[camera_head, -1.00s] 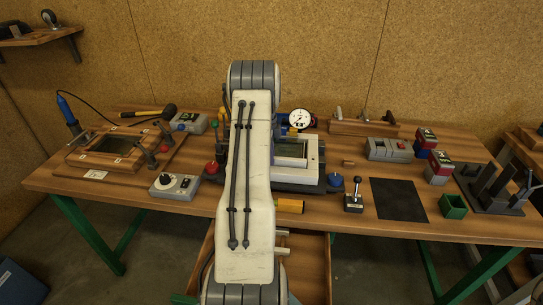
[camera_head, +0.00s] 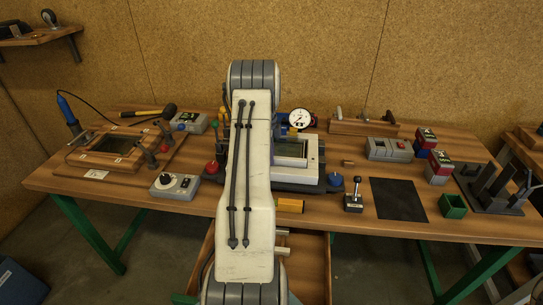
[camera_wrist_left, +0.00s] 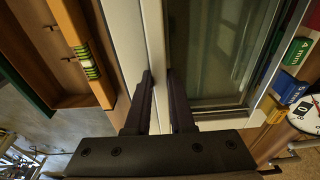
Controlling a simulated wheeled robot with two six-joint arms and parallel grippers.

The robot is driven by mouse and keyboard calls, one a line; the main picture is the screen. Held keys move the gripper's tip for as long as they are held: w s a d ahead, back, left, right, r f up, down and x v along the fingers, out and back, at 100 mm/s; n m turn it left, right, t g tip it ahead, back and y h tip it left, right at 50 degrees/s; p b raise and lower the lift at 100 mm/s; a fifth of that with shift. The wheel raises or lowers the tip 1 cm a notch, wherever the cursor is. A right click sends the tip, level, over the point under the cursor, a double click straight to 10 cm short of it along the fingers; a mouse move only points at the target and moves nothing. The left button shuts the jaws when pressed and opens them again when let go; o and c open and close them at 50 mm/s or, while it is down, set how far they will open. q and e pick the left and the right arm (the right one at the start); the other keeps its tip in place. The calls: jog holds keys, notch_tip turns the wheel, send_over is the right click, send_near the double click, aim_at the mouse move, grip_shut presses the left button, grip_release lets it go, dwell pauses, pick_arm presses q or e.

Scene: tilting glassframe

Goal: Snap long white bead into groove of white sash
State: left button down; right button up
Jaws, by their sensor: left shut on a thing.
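In the head view, the white sash (camera_head: 315,158) lies on a dark fixture in the middle of the bench, its left part hidden behind my left arm. The left wrist view shows the sash's white frame and its glass pane (camera_wrist_left: 205,45). My left gripper (camera_wrist_left: 158,76) is shut on the long white bead (camera_wrist_left: 153,30), a narrow strip running between its fingers alongside the glass. Whether the bead sits in the groove cannot be told. In the head view my left gripper is hidden behind its own arm. My right gripper is not in view.
A dial gauge (camera_head: 300,119) stands behind the sash. An open drawer (camera_wrist_left: 75,50) lies below the front edge. A black mat (camera_head: 398,199) is clear.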

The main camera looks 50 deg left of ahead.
pick_arm(q)
jog(key=c, duration=0.7)
grip_release()
jog(key=r, duration=0.3)
jog(key=r+b, duration=0.1)
jog(key=r, duration=0.2)
jog(key=a+r, duration=0.1)
jog(key=r, duration=0.2)
jog(key=shift+s+b, duration=0.35)
jog(key=shift+b, duration=0.05)
jog(key=shift+r, duration=0.75)
